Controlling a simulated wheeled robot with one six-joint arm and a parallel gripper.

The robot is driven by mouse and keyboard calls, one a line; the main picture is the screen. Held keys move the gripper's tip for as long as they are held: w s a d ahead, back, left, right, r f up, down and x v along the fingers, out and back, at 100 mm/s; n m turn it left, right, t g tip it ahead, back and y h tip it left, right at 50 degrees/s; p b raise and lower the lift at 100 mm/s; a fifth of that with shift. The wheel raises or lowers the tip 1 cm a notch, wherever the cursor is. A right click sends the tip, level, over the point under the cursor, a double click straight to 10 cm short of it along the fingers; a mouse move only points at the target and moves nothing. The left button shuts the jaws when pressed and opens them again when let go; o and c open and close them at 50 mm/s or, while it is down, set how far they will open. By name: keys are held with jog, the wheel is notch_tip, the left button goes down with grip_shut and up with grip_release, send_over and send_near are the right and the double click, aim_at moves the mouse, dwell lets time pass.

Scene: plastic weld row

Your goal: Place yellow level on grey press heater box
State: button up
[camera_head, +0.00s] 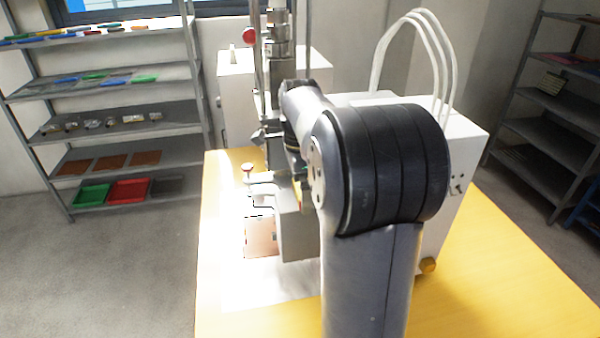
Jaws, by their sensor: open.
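My arm rises at the bottom right of centre. Its large dark elbow covers much of the press. My gripper (301,178) is mostly hidden behind the elbow; only a narrow strip at the wrist end shows, close in front of the press column. Its jaws are open, but the fingertips cannot be made out. A thin orange-yellow sliver (303,196) shows beside it; I cannot tell if it is the yellow level. A light grey box (467,150) with white cables stands behind the elbow and seems to be the press heater box. Its top is partly hidden.
The press column (279,50) stands left of my arm, with a grey block (295,235) and a copper-coloured part (260,238) below. The yellow table (500,290) is clear at the right front. Shelves (110,90) stand at the left, another rack (550,110) at the right.

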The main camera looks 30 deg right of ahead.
aim_at(300, 189)
notch_tip(300, 189, up, 12)
dwell(0.4)
